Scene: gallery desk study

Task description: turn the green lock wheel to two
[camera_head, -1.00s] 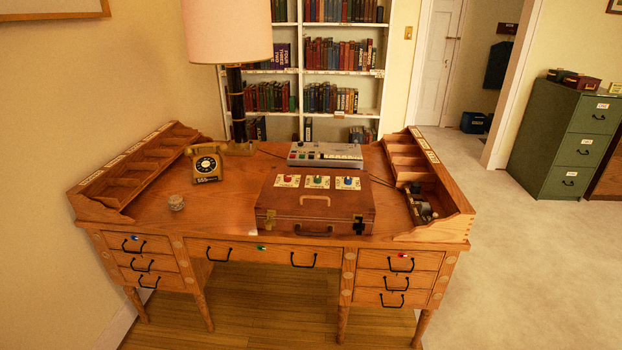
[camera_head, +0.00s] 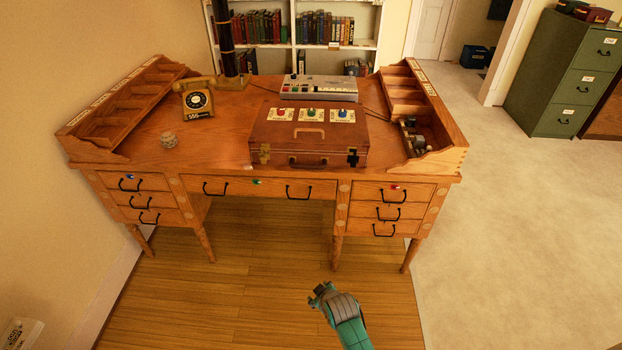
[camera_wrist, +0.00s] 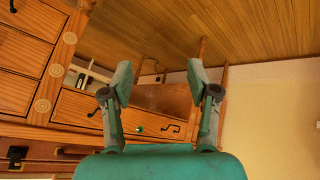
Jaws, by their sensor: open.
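The green lock wheel (camera_head: 312,114) is the middle one of three coloured wheels on top of the brown briefcase (camera_head: 280,138), with a pale label card around it. A red wheel (camera_head: 281,113) is to its left and a blue wheel (camera_head: 343,113) to its right. The number the green wheel points to is too small to read. My gripper (camera_head: 318,293) is in front of the desk, low and well apart from the briefcase. In the wrist view my gripper (camera_wrist: 159,92) is open and empty, its fingers spread before the desk's drawer fronts.
The wooden desk (camera_head: 215,140) carries a yellow telephone (camera_head: 197,100), a small round object (camera_head: 169,140) and a grey device (camera_head: 318,88) behind the briefcase. Raised compartments line both desk sides. The floor (camera_head: 240,290) before the desk is clear.

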